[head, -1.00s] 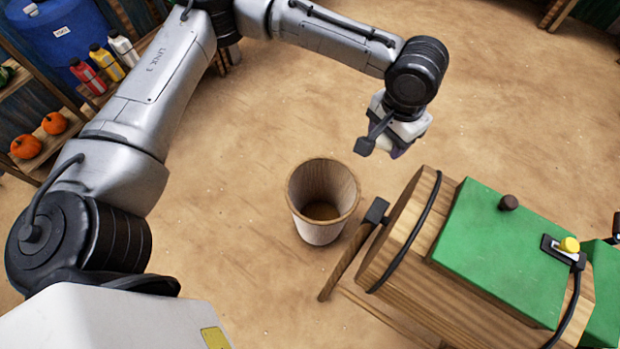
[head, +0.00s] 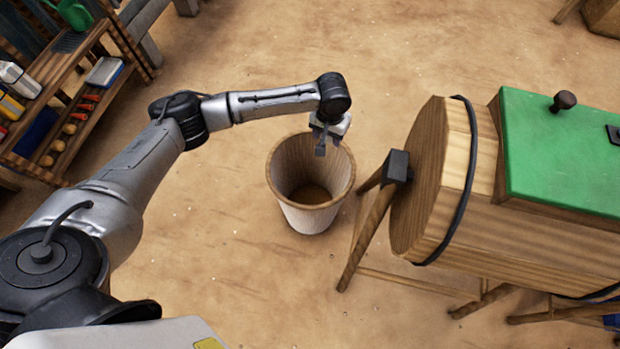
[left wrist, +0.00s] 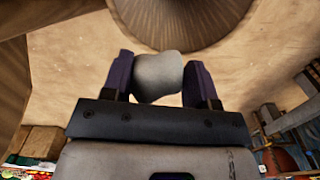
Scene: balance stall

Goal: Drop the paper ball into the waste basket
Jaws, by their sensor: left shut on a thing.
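The waste basket (head: 312,212) is an open, tapered wooden bin standing upright on the floor, and it looks empty inside. Its mouth and inner wall also show at the top of the left wrist view (left wrist: 185,22). My left gripper (head: 322,148) is at the far right part of the basket's rim in the head view. In the left wrist view my left gripper (left wrist: 160,82) is shut on the pale paper ball (left wrist: 157,75), held between its two dark fingers. The ball is not clear in the head view. My right gripper is not in view.
A wooden barrel (head: 425,180) with a green top (head: 560,150) lies on a stand right of the basket. A wooden shelf (head: 75,120) with bottles and other goods stands at the left. The floor (head: 420,50) behind the basket is clear.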

